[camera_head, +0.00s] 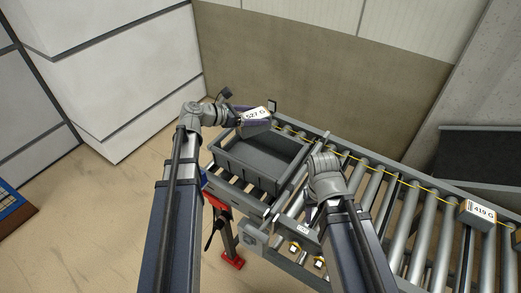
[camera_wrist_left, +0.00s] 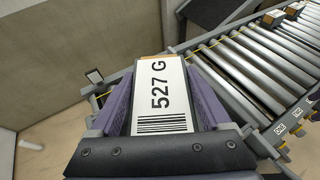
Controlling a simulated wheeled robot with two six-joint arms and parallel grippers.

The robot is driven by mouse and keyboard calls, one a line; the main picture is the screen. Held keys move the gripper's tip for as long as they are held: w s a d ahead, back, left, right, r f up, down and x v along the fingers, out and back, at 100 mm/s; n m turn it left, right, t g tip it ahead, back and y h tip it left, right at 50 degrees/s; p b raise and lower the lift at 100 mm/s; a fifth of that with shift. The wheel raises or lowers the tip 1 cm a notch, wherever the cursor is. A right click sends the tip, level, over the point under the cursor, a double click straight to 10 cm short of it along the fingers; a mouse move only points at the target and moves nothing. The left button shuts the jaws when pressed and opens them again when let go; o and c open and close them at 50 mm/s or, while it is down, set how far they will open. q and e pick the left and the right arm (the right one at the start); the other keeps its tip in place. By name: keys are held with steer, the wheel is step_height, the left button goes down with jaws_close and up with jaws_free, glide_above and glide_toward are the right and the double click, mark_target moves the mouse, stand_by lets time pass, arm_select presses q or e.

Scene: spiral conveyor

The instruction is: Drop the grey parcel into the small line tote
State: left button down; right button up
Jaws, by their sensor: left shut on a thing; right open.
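My left gripper (camera_head: 252,122) is shut on the grey parcel (camera_head: 257,114), which has a white label reading "527 G". In the left wrist view the parcel (camera_wrist_left: 162,98) sits between the two purple fingers, label facing the camera. The grey open tote (camera_head: 240,173) stands at the end of the roller conveyor. The parcel is held up near the tote's far edge in the head view. The visible floor of the tote is bare. My right gripper (camera_head: 311,213) is open over the conveyor side, right of the tote, its fingertips partly hidden by its wrist.
The roller conveyor (camera_head: 385,203) runs to the right of the tote. Another parcel labelled "419 G" (camera_head: 477,214) lies on its rollers. Small orange-and-white items (camera_head: 295,248) are at the conveyor's near side. A red stand (camera_head: 219,208) is below the tote. A wall (camera_head: 300,60) is behind.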

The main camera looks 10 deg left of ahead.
mark_target(239, 129)
steer(key=shift+f, duration=0.1)
arm_select(q)
step_height(239, 129, down, 6)
steer(key=b, duration=0.6)
arm_select(e)
step_height(239, 129, down, 6)
steer(key=shift+r, duration=0.1)
arm_select(q)
steer(key=shift+r, duration=0.1)
jaws_free()
steer(key=shift+s, duration=0.1)
arm_select(e)
steer(key=shift+r, duration=0.1)
arm_select(q)
steer(key=p+v, duration=0.2)
steer(key=v, duration=0.4)
steer(key=shift+r, duration=0.1)
arm_select(e)
step_height(239, 129, up, 2)
steer(key=shift+r, duration=0.25)
arm_select(q)
steer(key=shift+p+v, duration=0.45)
steer(key=shift+v, duration=0.35)
arm_select(e)
steer(key=shift+r, duration=0.2)
